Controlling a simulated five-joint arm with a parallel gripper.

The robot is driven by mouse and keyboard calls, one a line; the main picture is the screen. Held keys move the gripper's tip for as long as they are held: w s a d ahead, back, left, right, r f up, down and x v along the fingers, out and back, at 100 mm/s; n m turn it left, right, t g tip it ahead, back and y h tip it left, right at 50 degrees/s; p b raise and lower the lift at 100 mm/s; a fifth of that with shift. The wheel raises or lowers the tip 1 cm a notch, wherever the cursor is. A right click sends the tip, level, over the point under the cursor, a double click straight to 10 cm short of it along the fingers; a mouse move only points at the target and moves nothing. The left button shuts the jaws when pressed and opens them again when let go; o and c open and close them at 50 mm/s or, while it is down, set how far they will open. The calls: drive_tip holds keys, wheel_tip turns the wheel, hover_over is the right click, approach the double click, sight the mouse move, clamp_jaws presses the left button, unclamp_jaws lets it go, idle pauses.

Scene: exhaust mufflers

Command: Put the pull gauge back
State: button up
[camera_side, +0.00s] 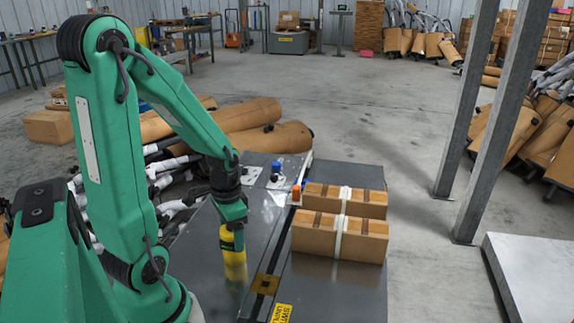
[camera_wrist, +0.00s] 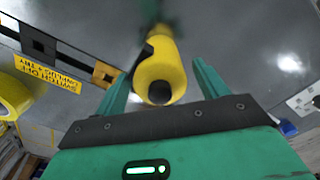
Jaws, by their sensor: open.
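A yellow cylinder with a dark end, which looks like the pull gauge (camera_side: 235,262), is at the dark metal bench top (camera_side: 205,250), directly below my gripper (camera_side: 232,222). In the wrist view the yellow gauge (camera_wrist: 163,65) lies between the two green fingers of my gripper (camera_wrist: 160,72), its dark round end toward the palm. The fingers are spread, with a gap on each side of it. The gauge's far end is blurred, and a reflection makes its contact with the bench hard to tell.
Two strapped cardboard boxes (camera_side: 340,238) sit right of the gauge. An orange-topped piece (camera_side: 296,192) and a blue knob (camera_side: 276,168) are behind. A yellow warning label (camera_side: 281,313) marks the front edge. Another yellow round thing (camera_wrist: 12,97) shows at left in the wrist view.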

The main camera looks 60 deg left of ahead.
drive_tip(key=shift+r, duration=5.9)
drive_tip(key=shift+d, duration=0.1)
drive_tip(key=d+r+t, duration=0.5)
drive_tip(key=d+r, duration=0.1)
drive_tip(key=d, duration=0.6)
drive_tip(key=shift+w+r+t, duration=0.3)
drive_tip(key=shift+w, duration=0.15)
